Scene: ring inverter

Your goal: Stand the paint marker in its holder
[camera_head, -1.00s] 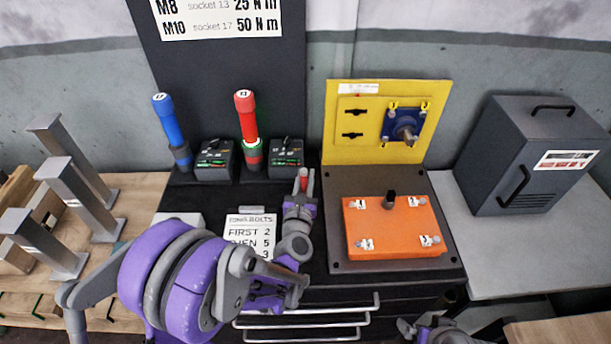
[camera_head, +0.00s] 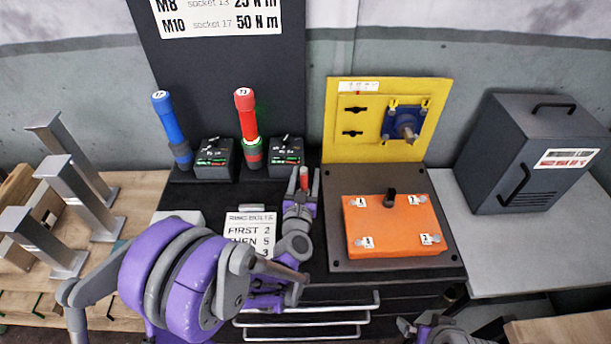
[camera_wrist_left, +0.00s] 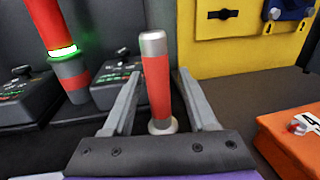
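The paint marker (camera_wrist_left: 157,85), red with a silver-grey end on top, stands nearly upright in the left wrist view. Its foot is in or on a small pale round base (camera_wrist_left: 162,127), which looks like the holder; how deep it sits is hidden. My left gripper (camera_wrist_left: 160,88) is open, one finger on each side of the marker, with a gap to both. My right gripper (camera_head: 420,325) is at the bottom edge, partly cut off and away from the marker.
Blue (camera_head: 171,130) and red (camera_head: 247,125) upright tools stand behind, beside two black boxes (camera_head: 214,160) (camera_head: 286,152). An orange block (camera_head: 390,240) lies to the right, before a yellow panel (camera_head: 350,100). A white instruction card (camera_head: 250,225) is left of the gripper.

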